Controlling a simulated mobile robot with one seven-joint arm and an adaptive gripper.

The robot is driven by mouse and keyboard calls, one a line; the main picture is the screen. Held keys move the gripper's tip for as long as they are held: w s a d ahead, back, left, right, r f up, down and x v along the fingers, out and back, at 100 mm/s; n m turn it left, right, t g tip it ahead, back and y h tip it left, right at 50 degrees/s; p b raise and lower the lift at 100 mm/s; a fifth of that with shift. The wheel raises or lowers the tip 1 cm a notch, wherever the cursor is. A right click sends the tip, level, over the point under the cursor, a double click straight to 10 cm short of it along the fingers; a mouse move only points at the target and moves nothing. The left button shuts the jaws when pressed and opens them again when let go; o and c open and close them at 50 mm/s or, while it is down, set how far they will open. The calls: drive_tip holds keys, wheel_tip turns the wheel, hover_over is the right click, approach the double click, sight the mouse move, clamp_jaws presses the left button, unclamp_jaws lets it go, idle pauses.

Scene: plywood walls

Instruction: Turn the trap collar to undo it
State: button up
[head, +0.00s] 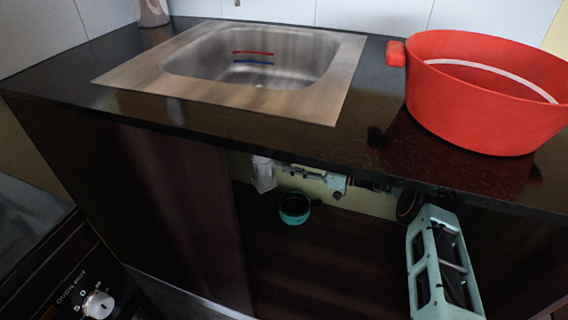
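A white pipe-like piece (263,174) hangs in the opening under the counter, below the sink (250,62). It looks like part of the trap; I cannot make out the collar itself. My gripper (280,166) reaches in from the right under the counter edge, its tip end close to the right side of the white piece. I cannot tell whether it touches it. The fingers are small, dark and partly hidden by the counter edge, so their opening does not show.
A teal round container (294,208) sits low in the cabinet, below my gripper. The dark counter (375,115) overhangs the opening. A red pot (480,110) stands on the counter at right. A cabinet panel (170,210) closes the left side; an oven (60,260) stands at lower left.

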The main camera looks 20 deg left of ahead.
drive_tip(key=d, duration=0.8)
drive_tip(key=shift+w+d, duration=0.4)
drive_tip(key=shift+w, duration=0.05)
drive_tip(key=shift+c, duration=0.4)
